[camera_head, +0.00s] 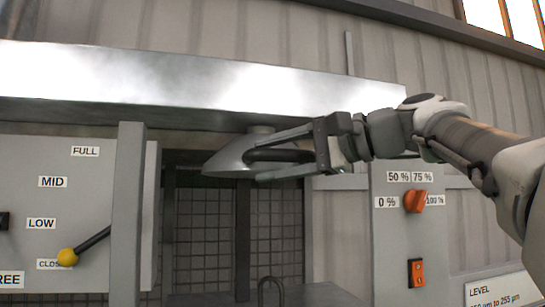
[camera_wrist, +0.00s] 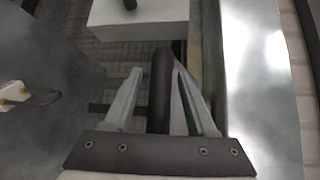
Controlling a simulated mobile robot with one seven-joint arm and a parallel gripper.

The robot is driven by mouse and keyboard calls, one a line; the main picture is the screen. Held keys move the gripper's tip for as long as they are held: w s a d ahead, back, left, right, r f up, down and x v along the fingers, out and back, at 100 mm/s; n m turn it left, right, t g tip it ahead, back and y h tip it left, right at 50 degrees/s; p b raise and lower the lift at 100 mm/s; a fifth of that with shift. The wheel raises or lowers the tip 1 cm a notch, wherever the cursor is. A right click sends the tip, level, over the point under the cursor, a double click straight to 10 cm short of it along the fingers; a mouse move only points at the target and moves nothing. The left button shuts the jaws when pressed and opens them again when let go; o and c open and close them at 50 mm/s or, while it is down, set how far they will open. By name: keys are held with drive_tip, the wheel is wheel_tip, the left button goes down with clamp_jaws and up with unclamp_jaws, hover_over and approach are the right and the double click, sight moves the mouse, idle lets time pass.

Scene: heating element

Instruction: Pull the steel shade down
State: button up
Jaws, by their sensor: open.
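The steel shade (camera_head: 229,160) is a grey cone hanging under the front edge of a wide steel hood. A dark bar (camera_head: 285,155) sticks out from it to the right. My gripper (camera_head: 256,158) reaches in from the right, its fingers pointing left at the shade. The jaws are open, one finger above the bar and one below. In the wrist view the dark bar (camera_wrist: 161,90) lies lengthwise between the fingers of my gripper (camera_wrist: 156,70), with a gap at the left finger. Contact at the right finger is unclear. The far side of the shade is hidden.
The steel hood (camera_head: 200,85) runs just above my gripper. A left panel has a yellow-knobbed lever (camera_head: 68,257). A right panel has an orange dial (camera_head: 415,200) and an orange switch (camera_head: 416,273). A tiled recess (camera_head: 275,230) lies open below the shade, with a dark post.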

drive_tip(key=shift+w+a, duration=0.1)
drive_tip(key=shift+a, duration=0.1)
clamp_jaws()
idle(1.4)
